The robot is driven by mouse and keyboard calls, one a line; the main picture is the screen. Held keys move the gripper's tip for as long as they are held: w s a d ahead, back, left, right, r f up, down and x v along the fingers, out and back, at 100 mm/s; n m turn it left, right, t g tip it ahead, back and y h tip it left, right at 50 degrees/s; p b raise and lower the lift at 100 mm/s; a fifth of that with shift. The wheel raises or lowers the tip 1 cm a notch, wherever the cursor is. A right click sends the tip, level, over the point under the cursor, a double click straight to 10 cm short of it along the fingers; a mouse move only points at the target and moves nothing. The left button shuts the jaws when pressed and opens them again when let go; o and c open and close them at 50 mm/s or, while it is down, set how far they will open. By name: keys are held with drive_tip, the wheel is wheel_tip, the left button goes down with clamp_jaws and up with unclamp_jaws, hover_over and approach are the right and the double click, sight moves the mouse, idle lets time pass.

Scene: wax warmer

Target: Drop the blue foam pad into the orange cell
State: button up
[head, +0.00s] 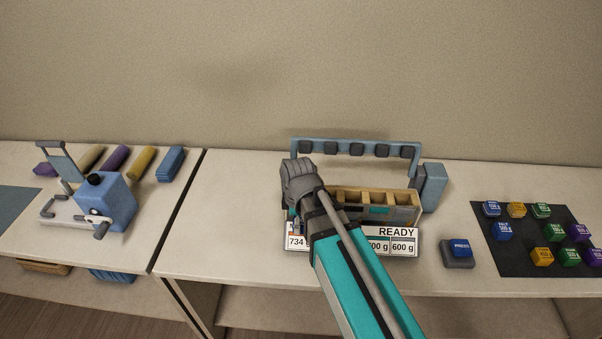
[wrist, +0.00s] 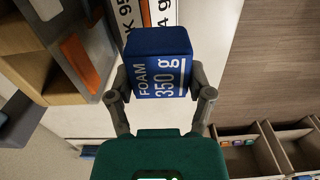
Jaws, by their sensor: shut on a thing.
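In the wrist view the pad is in front of a white label strip. A wooden-walled box with several cells (head: 408,210) stands on the table in the head view. The orange cell's orange marker (wrist: 80,62) shows on the box front in the wrist view, to the left of the pad and apart from it. In the head view my arm hides the box's left part and most of the gripper and pad.
A READY display (head: 398,232) fronts the box, and a blue-grey frame (head: 355,143) rises behind. A blue PRESS button (head: 460,247) is to the right, near a dark mat (head: 515,262) with several coloured cubes. A blue crank device (head: 105,200) stands on the left table.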

drive_tip(key=w+r+p, duration=0.7)
drive_tip(key=w, duration=0.4)
drive_tip(key=shift+w, duration=0.25)
drive_tip(key=shift+f+b, duration=3.1)
drive_tip(key=shift+b, duration=0.2)
drive_tip(key=o, duration=1.1)
drive_tip(key=shift+r, duration=0.15)
